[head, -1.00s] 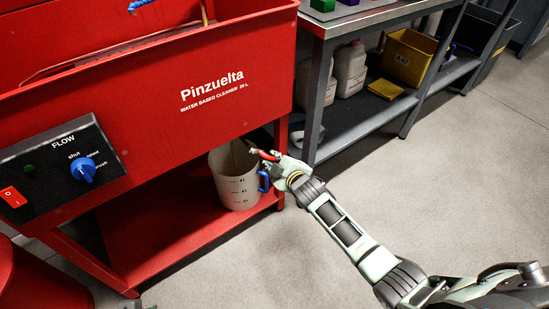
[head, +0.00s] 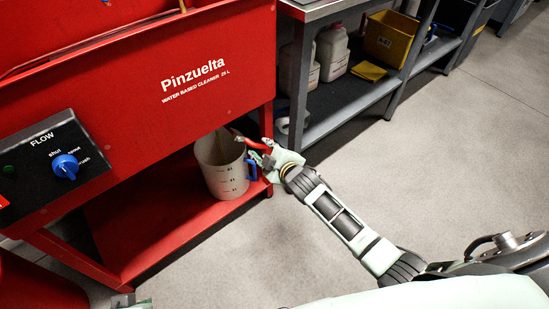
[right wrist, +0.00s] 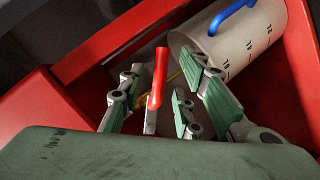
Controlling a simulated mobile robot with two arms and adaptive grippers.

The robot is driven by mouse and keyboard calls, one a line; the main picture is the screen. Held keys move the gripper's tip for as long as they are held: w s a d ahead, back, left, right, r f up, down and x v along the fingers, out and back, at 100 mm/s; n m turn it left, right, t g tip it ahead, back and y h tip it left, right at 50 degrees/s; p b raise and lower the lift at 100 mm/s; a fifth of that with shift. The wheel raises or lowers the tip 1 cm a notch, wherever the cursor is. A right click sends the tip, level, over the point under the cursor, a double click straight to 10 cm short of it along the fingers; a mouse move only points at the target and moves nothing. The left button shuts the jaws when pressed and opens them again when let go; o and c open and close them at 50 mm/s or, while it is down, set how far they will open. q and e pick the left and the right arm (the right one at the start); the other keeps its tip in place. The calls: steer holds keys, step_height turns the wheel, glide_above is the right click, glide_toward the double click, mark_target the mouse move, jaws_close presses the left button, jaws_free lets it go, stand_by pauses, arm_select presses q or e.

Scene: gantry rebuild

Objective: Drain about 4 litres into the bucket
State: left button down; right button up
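The bucket (head: 222,180), a pale jug with dark graduation marks and a blue handle, stands upright on the washer's red lower shelf (head: 165,228). Its contents cannot be made out. A red drain lever (head: 250,143) is beside its rim; the lever also shows in the right wrist view (right wrist: 158,80), as does the bucket's marked side (right wrist: 250,45). My right gripper (head: 266,156) is at the lever, right of the bucket. In the right wrist view its green-padded fingers (right wrist: 158,95) are apart, with the lever between them and gaps visible. Only a pale green bit at the bottom left may be my left gripper (head: 144,303).
The red Pinzuelta tank (head: 140,110) overhangs the shelf. Its FLOW panel (head: 40,150) carries a blue knob (head: 65,166). A grey bench (head: 350,115) at right holds white jugs (head: 332,52) and a yellow bin (head: 390,38). The floor at right is clear.

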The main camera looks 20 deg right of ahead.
steer(key=v, duration=0.8)
steer(key=shift+s, duration=0.25)
